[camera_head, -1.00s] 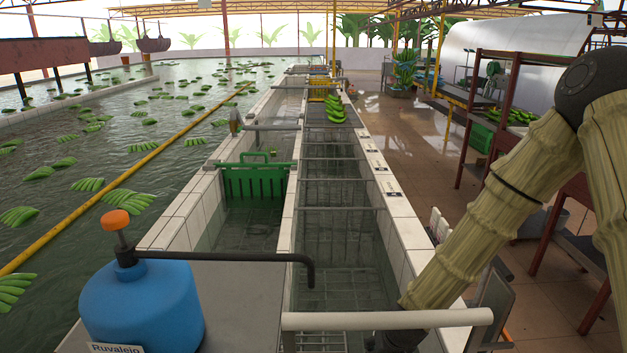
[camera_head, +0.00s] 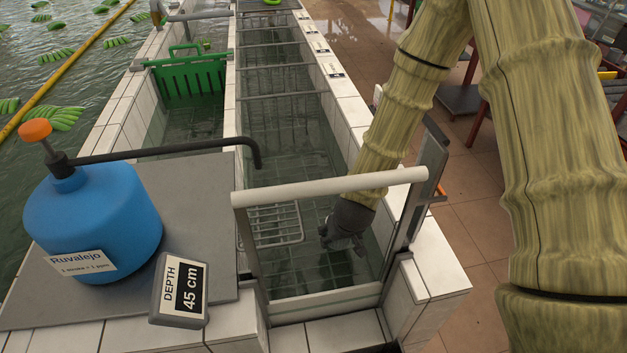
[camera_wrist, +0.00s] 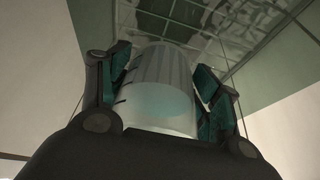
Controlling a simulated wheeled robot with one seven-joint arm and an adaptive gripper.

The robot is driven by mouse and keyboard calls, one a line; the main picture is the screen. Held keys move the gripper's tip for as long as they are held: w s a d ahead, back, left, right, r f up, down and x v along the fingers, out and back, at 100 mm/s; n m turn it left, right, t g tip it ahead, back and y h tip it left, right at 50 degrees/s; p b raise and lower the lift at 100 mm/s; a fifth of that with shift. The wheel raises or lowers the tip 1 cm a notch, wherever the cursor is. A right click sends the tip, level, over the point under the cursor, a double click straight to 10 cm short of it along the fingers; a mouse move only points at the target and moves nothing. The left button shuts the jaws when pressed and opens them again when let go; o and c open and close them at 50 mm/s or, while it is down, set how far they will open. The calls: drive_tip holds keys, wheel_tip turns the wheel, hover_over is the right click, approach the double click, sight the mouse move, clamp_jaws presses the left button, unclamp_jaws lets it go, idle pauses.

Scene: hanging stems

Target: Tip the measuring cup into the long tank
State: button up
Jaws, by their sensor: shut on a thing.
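The long tank (camera_head: 350,100) is a white-tiled channel of water running away from me, with bars across it. In the head view my gripper (camera_head: 343,242) hangs over its near end, behind the white top rail. In the wrist view my gripper (camera_wrist: 170,82) is shut around the measuring cup (camera_wrist: 163,68), a clear cup with dark marks on its side. A pale bluish patch inside looks like liquid. Tank water and floor tiles show beyond the cup. In the head view the cup is hidden or too small to make out.
A white rail (camera_head: 330,187) and clear panel cross the tank's near end. A blue Ruvalejo pump bottle (camera_head: 95,225) with a dark spout stands at left, near a "45 cm" depth sign (camera_head: 180,290). A wire rack (camera_head: 272,225) sits left of my gripper. A green gate (camera_head: 188,75) stands in the neighbouring channel.

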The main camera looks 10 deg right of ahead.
drive_tip(key=w+d+r+m+p, duration=0.1)
drive_tip(key=w+d+p, duration=0.1)
drive_tip(key=w, duration=0.3)
drive_tip(key=w+d+r+m+p, duration=0.1)
drive_tip(key=w+p, duration=0.2)
drive_tip(key=w, duration=0.2)
drive_tip(key=shift+w+d+h+p, duration=0.35)
drive_tip(key=shift+h, duration=0.05)
drive_tip(key=shift+m, duration=0.6)
drive_tip(key=w+r+p, duration=0.1)
drive_tip(key=w, duration=0.2)
drive_tip(key=w+r+p, duration=0.1)
drive_tip(key=w+p, duration=0.1)
drive_tip(key=w, duration=0.1)
drive_tip(key=w+d+r+p, duration=0.1)
drive_tip(key=w+r, duration=0.1)
drive_tip(key=w, duration=0.1)
drive_tip(key=shift+d+r, duration=0.1)
drive_tip(key=shift+m+h, duration=0.4)
drive_tip(key=shift+m, duration=0.3)
drive_tip(key=w+a+r+p, duration=0.2)
drive_tip(key=w+r, duration=0.2)
drive_tip(key=w, duration=0.1)
drive_tip(key=w+a+r+p, duration=0.3)
drive_tip(key=w+r, duration=0.1)
drive_tip(key=w, duration=0.1)
drive_tip(key=w+a+r+p, duration=0.3)
drive_tip(key=w+r, duration=0.2)
drive_tip(key=w, duration=0.1)
